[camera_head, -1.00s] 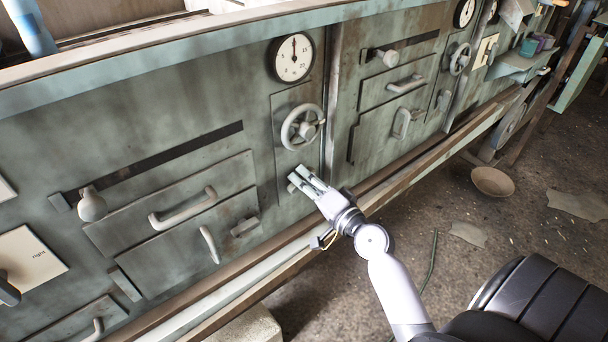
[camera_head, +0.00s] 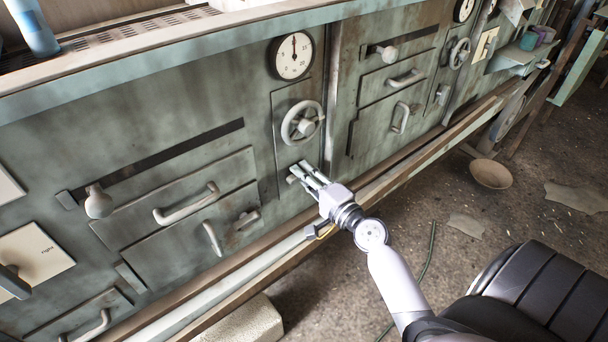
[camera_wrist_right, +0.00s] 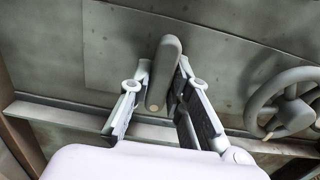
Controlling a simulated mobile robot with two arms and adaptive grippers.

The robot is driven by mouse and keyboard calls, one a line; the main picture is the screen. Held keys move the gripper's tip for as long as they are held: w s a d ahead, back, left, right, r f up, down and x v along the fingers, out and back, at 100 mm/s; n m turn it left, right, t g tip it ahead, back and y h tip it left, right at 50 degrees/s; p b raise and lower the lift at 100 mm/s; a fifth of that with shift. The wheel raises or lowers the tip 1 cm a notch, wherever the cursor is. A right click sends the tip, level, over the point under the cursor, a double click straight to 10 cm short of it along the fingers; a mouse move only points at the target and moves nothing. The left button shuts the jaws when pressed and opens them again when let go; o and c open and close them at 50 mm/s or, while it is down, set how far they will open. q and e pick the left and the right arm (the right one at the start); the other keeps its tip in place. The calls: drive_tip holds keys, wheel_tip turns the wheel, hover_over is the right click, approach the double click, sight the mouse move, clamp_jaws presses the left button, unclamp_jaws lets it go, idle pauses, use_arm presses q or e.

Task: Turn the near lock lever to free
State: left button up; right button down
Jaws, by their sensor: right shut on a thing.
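The near lock lever (camera_wrist_right: 163,75) is a short, rounded grey handle on the panel. In the right wrist view it lies between the two fingers of my right gripper (camera_wrist_right: 162,68), which is shut on it. In the head view my right gripper (camera_head: 303,170) reaches the narrow plate below the handwheel, and its fingers hide most of the lever. A small grey end (camera_head: 291,180) shows left of the fingertips. I cannot tell from this whether the lever stands at locked or free. My left gripper is not in view.
The spoked handwheel (camera_head: 302,123) is just above the gripper, with a round gauge (camera_head: 293,55) over it. Drawer handles (camera_head: 187,205) stick out to the left. A long rail (camera_head: 390,183) runs below the panel. A bowl (camera_head: 490,174) is on the floor at right.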

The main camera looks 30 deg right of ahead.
drive_tip(key=shift+d+r, duration=0.1)
drive_tip(key=c, duration=1.5)
unclamp_jaws()
drive_tip(key=shift+s, duration=0.1)
drive_tip(key=s, duration=1.1)
drive_tip(key=shift+s+d, duration=0.4)
